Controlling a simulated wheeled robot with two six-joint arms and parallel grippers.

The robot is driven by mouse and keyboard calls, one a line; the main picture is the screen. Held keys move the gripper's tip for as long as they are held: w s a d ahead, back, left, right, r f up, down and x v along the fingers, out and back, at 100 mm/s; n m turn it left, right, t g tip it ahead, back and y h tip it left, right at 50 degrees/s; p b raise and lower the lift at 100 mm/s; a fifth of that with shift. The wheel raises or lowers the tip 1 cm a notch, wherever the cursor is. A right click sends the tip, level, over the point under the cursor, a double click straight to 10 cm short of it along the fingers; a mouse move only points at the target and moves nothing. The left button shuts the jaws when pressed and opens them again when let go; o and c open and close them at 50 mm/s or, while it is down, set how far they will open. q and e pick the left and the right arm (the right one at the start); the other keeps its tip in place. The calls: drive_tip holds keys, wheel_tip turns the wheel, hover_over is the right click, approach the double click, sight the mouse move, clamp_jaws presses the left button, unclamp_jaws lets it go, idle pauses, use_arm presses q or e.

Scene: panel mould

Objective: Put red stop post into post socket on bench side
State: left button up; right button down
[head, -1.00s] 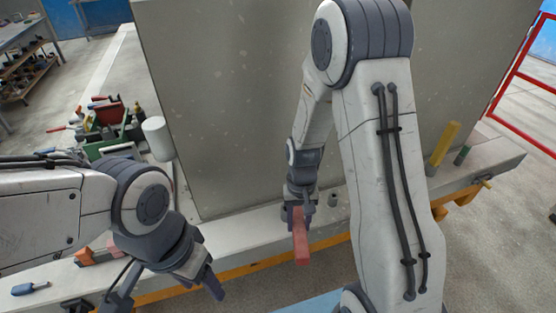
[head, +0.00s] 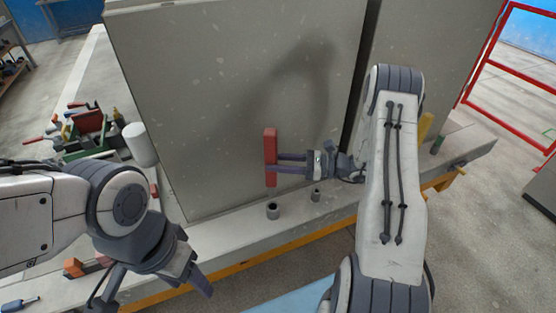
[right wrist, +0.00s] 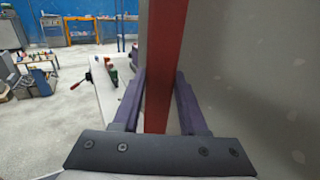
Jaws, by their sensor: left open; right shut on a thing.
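The red stop post (head: 270,140) stands upright in the jaws of my right gripper (head: 276,163), in front of the grey panel. In the right wrist view the red post (right wrist: 165,70) runs up between the two fingers, shut on it. Its lower end is in the air above a dark round socket (head: 272,210) on the bench side, with a gap between. A second, smaller socket-like fitting (head: 316,195) is to the right of it. My left gripper (head: 195,277) is open and empty at lower left, well away from the post.
The large grey panel (head: 220,90) rises right behind the post. A white cylinder (head: 140,145) and a green tool crate (head: 95,140) are on the left. An orange block (head: 73,267) and a blue-handled tool (head: 18,304) lie at lower left. A yellow post (head: 425,127) stands at right.

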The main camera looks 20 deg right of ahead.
drive_tip(key=shift+d+r, duration=0.1)
drive_tip(key=shift+r, duration=0.05)
drive_tip(key=shift+f+b, duration=2.15)
drive_tip(key=shift+f, duration=0.6)
wheel_tip(320, 180, down, 6)
drive_tip(key=b, duration=0.4)
drive_tip(key=shift+b, duration=0.4)
idle(1.5)
drive_tip(key=shift+c, duration=1.8)
unclamp_jaws()
drive_tip(key=shift+f, duration=0.1)
